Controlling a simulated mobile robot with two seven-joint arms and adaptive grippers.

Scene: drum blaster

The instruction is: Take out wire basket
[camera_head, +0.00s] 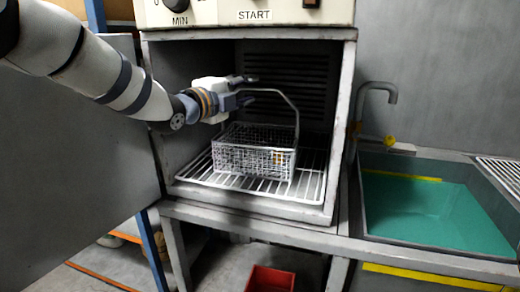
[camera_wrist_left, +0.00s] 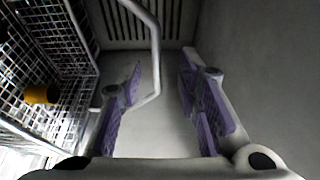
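The wire basket (camera_head: 255,160) stands upright on the slatted rack inside the open blaster cabinet, with its bent handle (camera_head: 291,105) raised above it. My left gripper (camera_head: 248,90) is inside the cabinet, above the basket's back left part, at the height of the handle's top. In the left wrist view, the purple-padded fingers (camera_wrist_left: 163,75) are spread apart. The grey handle (camera_wrist_left: 156,60) shows in the gap, nearer the left finger; no grip on it shows. The basket's mesh (camera_wrist_left: 60,40) is at the left there. A small orange-yellow part (camera_wrist_left: 40,94) is in the basket. My right gripper is out of view.
The cabinet's opening is framed by its side walls and rack (camera_head: 200,178). The open door (camera_head: 75,150) is at the left. A sink (camera_head: 440,215) with green inside and a faucet (camera_head: 378,88) stands at the right. A red bin (camera_head: 270,279) is below.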

